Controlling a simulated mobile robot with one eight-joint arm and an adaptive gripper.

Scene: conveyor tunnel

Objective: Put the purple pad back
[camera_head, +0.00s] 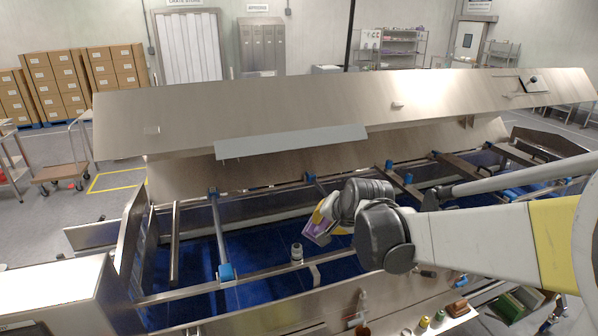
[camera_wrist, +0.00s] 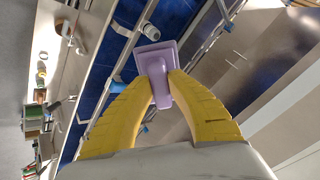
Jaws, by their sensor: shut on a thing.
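My gripper (camera_head: 318,216) is in the middle of the head view, over the open conveyor frame. Its yellow fingers are shut on the purple pad (camera_wrist: 159,56), which shows between the fingertips in the wrist view (camera_wrist: 161,80). The pad has a flat plate with a raised grip on it, and the fingers close on the grip part. In the head view the purple pad (camera_head: 316,232) is partly hidden by my gripper and hangs above the blue belt. I cannot tell whether it touches anything below.
The blue conveyor belt (camera_head: 195,262) lies under metal rails and cross bars. Long metal covers (camera_head: 300,105) stand raised behind. A front ledge holds several small items, such as a brown block (camera_head: 458,307).

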